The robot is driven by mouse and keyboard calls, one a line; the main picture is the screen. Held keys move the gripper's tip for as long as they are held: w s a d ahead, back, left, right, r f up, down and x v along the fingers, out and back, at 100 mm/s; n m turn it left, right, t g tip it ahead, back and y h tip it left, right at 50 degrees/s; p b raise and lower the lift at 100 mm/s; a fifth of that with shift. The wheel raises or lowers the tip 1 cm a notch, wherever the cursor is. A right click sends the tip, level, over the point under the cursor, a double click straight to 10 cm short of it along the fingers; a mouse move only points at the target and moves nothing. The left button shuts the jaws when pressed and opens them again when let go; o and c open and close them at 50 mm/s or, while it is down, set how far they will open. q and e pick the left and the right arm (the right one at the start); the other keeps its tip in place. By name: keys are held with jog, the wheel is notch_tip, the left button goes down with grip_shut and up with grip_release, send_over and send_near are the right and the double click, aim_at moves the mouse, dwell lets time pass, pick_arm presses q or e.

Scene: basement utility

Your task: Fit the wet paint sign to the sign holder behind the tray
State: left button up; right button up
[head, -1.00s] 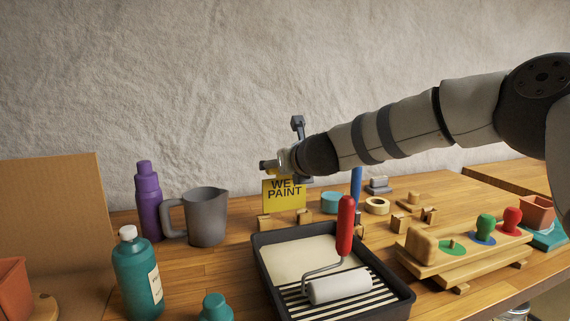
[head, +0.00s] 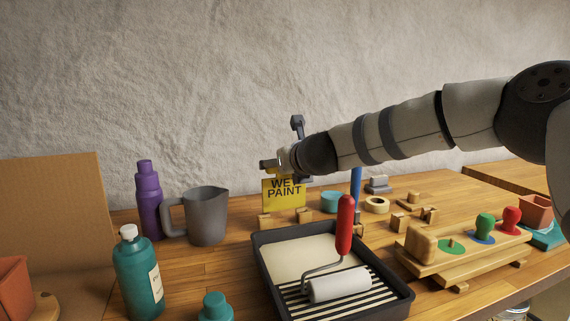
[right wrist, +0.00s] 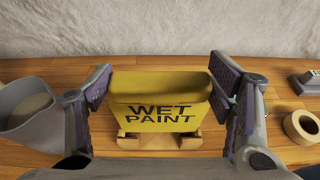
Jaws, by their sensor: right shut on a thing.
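The yellow wet paint sign (head: 284,196) stands upright behind the black paint tray (head: 262,262), its lettering facing the head camera. In the right wrist view the sign (right wrist: 160,100) is between the two finger pads of my right gripper (right wrist: 161,84), which is shut on its side edges. The right gripper (head: 284,163) is at the sign's top in the head view. The wooden sign holder (head: 304,215) is directly below the sign; its blocks also show in the right wrist view (right wrist: 128,142). I cannot tell whether the sign's bottom edge is seated in it. My left gripper is not in view.
A roller with a red handle (head: 345,225) lies in the tray. A grey jug (head: 207,217) and purple bottle (head: 149,205) stand left of the sign. A teal container (head: 331,202), tape roll (head: 377,205) and wooden peg board (head: 455,262) are right. The wall is close behind.

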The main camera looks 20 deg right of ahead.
aim_at(285, 184)
jog(key=shift+f+b, duration=0.3)
jog(key=shift+f, duration=2.15)
jog(key=shift+f, duration=0.15)
jog(key=o, duration=1.3)
jog(key=shift+c, duration=0.2)
notch_tip(285, 184, up, 10)
jog(key=shift+r, duration=0.1)
